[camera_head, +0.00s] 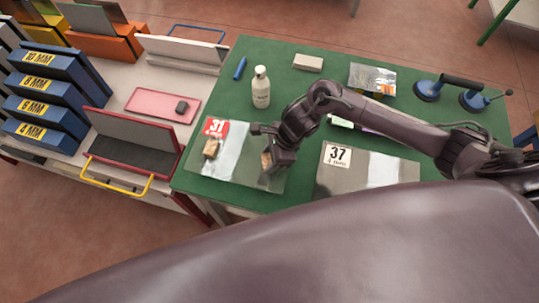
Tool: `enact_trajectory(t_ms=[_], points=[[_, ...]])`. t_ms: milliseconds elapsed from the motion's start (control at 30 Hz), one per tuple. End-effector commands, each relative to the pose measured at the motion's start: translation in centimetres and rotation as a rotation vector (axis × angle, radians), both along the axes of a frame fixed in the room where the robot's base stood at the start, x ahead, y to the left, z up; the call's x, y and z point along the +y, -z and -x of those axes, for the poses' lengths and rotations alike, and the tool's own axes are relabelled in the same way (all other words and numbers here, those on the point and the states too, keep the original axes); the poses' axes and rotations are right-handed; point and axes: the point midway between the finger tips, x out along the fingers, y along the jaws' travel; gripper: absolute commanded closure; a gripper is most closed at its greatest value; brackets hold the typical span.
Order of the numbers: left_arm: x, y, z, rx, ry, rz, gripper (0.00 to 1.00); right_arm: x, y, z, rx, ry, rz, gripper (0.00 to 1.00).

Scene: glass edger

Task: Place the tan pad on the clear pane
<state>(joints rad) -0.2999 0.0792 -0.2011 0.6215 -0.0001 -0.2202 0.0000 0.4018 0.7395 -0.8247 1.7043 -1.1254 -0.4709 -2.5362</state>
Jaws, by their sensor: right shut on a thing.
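A clear pane (232,167) with a red and white "31" label lies on the left part of the green table. One tan pad (211,147) rests on this pane, just below the label. My right gripper (267,160) reaches in from the right and is over the right part of the same pane. It is shut on a second tan pad (265,158), which is mostly hidden by the fingers. I cannot tell whether this pad touches the glass. My left gripper is not in view.
Another pane (350,181) labelled "37" lies to the right. A white bottle (261,88), a pale block (307,62), a silver packet (372,78) and blue suction cups (428,91) stand further back. Left of the green table (205,113) are a pink tray (150,104) and a red-framed rack (133,146).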

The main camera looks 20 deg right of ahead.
Motion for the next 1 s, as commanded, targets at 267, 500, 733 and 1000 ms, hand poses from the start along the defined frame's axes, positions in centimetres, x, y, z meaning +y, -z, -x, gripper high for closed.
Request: enact_trajectory(t_ms=[267, 500, 733, 1000], points=[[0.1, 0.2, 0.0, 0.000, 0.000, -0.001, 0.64, 0.0, 0.1, 0.0, -0.001, -0.001, -0.001, 0.52], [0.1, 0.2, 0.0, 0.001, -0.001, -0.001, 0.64, 0.0, 0.0, 0.0, 0.000, -0.001, 0.000, 0.34], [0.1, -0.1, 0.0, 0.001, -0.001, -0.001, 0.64, 0.0, -0.2, 0.0, 0.000, 0.000, -0.001, 0.34], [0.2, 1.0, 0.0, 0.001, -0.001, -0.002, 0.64, -1.8, -4.0, 0.1, -0.008, -0.001, 0.002, 0.34]])
